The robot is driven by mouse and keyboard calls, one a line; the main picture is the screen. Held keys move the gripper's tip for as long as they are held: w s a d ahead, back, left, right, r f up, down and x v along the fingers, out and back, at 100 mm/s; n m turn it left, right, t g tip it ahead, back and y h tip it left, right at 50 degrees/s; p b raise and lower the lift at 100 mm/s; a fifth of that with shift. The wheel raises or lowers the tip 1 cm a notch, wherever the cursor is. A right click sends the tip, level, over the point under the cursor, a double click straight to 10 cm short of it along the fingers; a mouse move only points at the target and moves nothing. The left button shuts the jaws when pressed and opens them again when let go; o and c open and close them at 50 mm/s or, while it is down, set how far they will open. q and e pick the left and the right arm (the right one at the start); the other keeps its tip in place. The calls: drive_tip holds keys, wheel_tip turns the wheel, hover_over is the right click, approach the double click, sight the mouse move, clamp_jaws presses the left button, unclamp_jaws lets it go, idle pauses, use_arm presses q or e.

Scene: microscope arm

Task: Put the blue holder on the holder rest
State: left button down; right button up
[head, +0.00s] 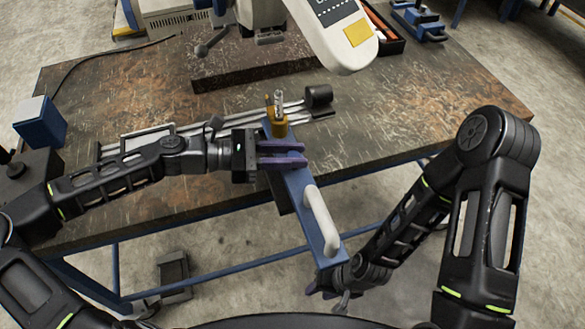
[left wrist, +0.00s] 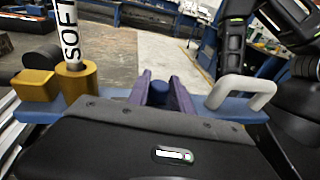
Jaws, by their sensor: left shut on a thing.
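The blue holder (head: 300,192) is a long blue bar with a white handle (head: 321,219) and a yellow clamp (head: 279,127) at its far end. It slants over the table's front edge. My left gripper (head: 298,154) has purple fingers shut across the bar between clamp and handle; the bar also shows in the left wrist view (left wrist: 116,94). My right gripper (head: 335,285) is at the bar's near lower end, partly hidden; I cannot tell whether it grips. Grey rails with a black roller (head: 318,96) lie behind the holder; I cannot tell whether they are the holder rest.
A white microscope arm (head: 345,40) overhangs the back of the worn dark table (head: 430,115). A dark slab (head: 255,70) lies below it. A blue box (head: 40,121) is at the left, and a blue fixture (head: 418,20) at the back right. The table's right side is clear.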

use_arm(q)
drive_tip(key=shift+f, duration=0.2)
drive_tip(key=shift+f, duration=0.1)
drive_tip(key=shift+f, duration=1.8)
drive_tip(key=c, duration=1.1)
unclamp_jaws()
drive_tip(key=shift+c, duration=0.2)
drive_tip(key=v, duration=1.2)
drive_tip(key=shift+f+b, duration=0.15)
drive_tip(key=shift+b, duration=0.15)
